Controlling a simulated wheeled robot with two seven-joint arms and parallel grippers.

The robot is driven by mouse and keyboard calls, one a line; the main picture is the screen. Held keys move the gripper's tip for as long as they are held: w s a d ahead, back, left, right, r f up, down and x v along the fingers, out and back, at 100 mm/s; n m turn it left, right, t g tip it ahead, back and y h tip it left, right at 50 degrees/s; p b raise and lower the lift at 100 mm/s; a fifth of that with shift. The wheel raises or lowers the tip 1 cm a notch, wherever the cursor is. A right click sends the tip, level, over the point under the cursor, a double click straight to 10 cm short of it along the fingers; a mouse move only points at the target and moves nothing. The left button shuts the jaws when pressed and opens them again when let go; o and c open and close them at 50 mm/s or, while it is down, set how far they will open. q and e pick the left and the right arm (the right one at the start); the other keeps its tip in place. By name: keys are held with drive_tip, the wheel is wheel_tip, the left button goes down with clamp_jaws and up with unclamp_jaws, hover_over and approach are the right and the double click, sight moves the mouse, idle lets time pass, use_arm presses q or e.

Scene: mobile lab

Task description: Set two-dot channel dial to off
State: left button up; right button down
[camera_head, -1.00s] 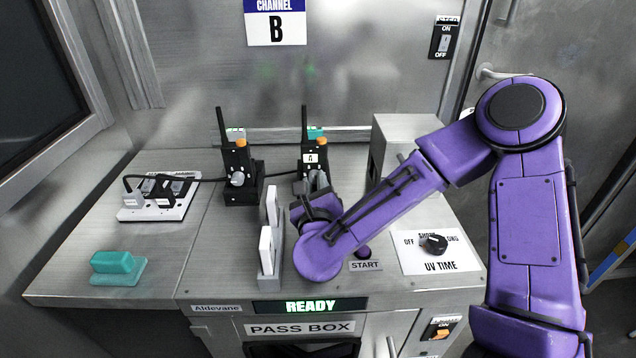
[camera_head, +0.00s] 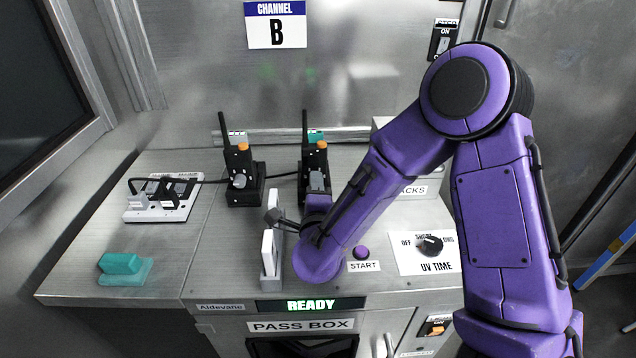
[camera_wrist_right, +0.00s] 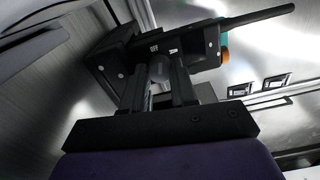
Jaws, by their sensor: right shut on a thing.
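Two black handheld radios with antennas and orange knobs stand upright in dark holders: a left radio (camera_head: 240,160) with a grey dial (camera_head: 239,181), and a right radio (camera_head: 315,158). My right gripper (camera_head: 316,182) is at the front of the right radio. In the right wrist view, the gripper (camera_wrist_right: 158,78) is shut on the grey dial (camera_wrist_right: 159,68) of this radio (camera_wrist_right: 200,45), its fingers on either side. An OFF mark shows beside the dial; the dial's pointer is hard to read. I cannot tell the channel dots clearly. My left gripper is not in view.
White upright plates in a rack (camera_head: 268,252) stand close left of my right wrist. The START button (camera_head: 361,252) and UV TIME dial (camera_head: 430,245) are to the right. A power strip (camera_head: 158,210) and teal block (camera_head: 121,264) lie left.

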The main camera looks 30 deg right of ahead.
drive_tip(key=shift+n+p, duration=0.6)
drive_tip(key=shift+n, duration=1.3)
drive_tip(key=c, duration=0.9)
unclamp_jaws()
drive_tip(key=shift+o, duration=0.2)
drive_tip(key=shift+s, duration=0.1)
drive_tip(key=shift+f, duration=0.1)
